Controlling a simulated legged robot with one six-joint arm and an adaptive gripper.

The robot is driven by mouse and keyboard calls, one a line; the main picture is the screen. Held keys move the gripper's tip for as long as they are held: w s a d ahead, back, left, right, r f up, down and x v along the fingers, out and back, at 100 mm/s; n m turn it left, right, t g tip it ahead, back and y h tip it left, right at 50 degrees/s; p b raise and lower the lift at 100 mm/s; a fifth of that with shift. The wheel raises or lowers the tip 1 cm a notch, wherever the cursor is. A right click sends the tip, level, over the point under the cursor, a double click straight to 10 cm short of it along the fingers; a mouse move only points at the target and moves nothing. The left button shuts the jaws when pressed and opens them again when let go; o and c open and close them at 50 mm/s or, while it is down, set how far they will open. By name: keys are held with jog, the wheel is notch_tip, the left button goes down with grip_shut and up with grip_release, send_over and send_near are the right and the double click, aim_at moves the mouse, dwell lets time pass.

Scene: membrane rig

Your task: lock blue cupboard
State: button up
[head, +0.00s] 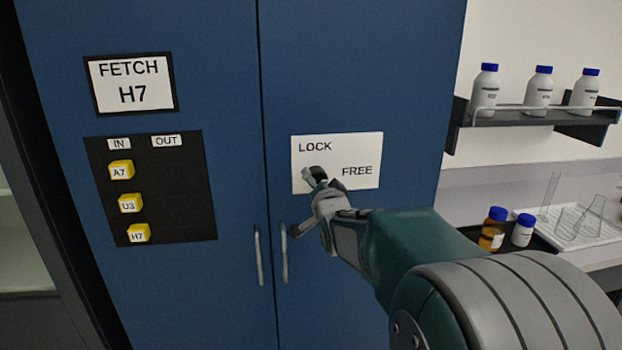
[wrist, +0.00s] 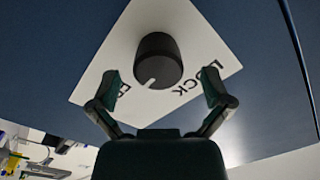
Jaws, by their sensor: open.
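The blue cupboard (head: 365,75) has two closed doors with a vertical handle on each. On its right door is a white plate (head: 362,150) marked LOCK at upper left and FREE at right. In the wrist view, a round black knob (wrist: 158,58) stands on this plate (wrist: 185,22). Its white pointer line lies nearer the FREE lettering, which my left finger partly hides. My gripper (wrist: 162,84) is open, its fingers spread to either side of the knob's near edge, holding nothing. In the head view my gripper (head: 318,195) covers the plate's lower part and most of the knob area.
The left door has a FETCH H7 sign (head: 132,83) and a black IN/OUT board (head: 182,195) with yellow tags. The door handles (head: 284,254) hang just below my gripper. At right are a bottle shelf (head: 540,116) and a counter with bottles (head: 523,230) and glassware.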

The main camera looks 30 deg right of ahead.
jog(key=shift+d+x, duration=0.2)
jog(key=shift+x, duration=1.15)
jog(key=shift+s+a, duration=0.1)
jog(key=c, duration=1.2)
jog(key=shift+o, duration=0.3)
